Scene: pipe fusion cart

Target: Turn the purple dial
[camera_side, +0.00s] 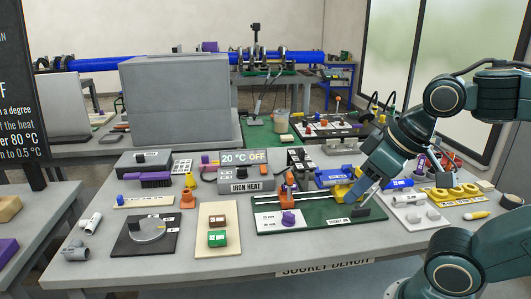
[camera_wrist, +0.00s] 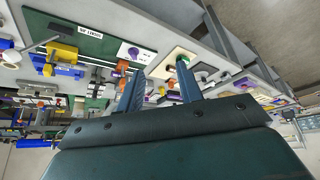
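The purple dial (camera_side: 288,218) sits on a white plate (camera_side: 270,221) at the left end of the green socket jig board (camera_side: 330,215). In the wrist view the purple dial (camera_wrist: 133,53) shows beyond the fingertips, slightly left of the gap. My gripper (camera_side: 364,190) is over the right part of the green board, to the right of the dial and apart from it. In the wrist view the two blue-grey fingers of my gripper (camera_wrist: 159,70) are spread with nothing between them. In the side view the fingertips partly overlap the yellow clamp area.
An orange clamp (camera_side: 287,190) stands just behind the dial on rails. A yellow clamp (camera_side: 345,190) and a blue block (camera_side: 332,177) are close to my gripper. A cream plate with brown and green buttons (camera_side: 217,239) lies left. The iron heat box (camera_side: 245,187) reads 20 °C OFF.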

